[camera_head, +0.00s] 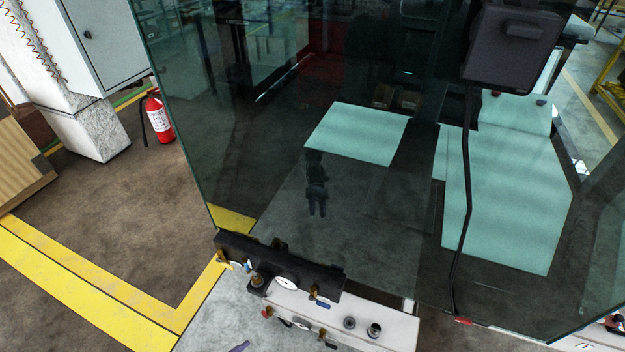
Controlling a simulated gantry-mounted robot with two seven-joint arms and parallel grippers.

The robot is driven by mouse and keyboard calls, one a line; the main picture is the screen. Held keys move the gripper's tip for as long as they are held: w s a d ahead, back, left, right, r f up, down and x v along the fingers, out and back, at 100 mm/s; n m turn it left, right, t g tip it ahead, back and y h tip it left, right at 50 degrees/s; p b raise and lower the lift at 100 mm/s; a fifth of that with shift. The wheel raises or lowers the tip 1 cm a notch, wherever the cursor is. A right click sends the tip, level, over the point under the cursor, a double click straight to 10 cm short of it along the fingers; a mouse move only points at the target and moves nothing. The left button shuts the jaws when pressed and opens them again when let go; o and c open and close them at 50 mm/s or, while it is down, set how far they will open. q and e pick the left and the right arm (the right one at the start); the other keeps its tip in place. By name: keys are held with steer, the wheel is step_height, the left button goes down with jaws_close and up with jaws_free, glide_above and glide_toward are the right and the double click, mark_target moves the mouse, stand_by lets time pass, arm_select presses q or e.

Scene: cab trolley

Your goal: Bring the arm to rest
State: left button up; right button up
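Neither of my grippers shows clearly in the head view. A large glass-walled cab (375,225) fills the middle and right. A small dark upright shape (316,185) shows in its front pane; I cannot tell whether it is a reflection or something behind the glass. In front of the cab's lower left edge is a black bar (300,275) with brass-coloured fittings. Below it is a pale panel (395,328) with round knobs or sockets.
A black box-shaped part (512,45) and a thin dark rod (463,220) stand before the glass. A red fire extinguisher (159,118) stands by a white column (92,135). A wooden crate (20,165) is at the left edge. Open brown floor (120,215) with yellow lines lies left of the cab.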

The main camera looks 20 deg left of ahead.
arm_select(q)
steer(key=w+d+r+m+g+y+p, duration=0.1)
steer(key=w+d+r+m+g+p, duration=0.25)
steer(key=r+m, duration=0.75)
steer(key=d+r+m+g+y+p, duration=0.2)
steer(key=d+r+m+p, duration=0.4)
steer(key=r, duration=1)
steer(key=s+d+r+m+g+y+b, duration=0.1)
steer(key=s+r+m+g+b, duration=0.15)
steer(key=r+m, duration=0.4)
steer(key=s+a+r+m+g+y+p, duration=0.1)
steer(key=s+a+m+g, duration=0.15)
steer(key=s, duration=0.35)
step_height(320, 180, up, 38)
steer(key=p, duration=3.8)
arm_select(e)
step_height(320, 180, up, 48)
arm_select(q)
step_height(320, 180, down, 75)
steer(key=b, duration=7.5)
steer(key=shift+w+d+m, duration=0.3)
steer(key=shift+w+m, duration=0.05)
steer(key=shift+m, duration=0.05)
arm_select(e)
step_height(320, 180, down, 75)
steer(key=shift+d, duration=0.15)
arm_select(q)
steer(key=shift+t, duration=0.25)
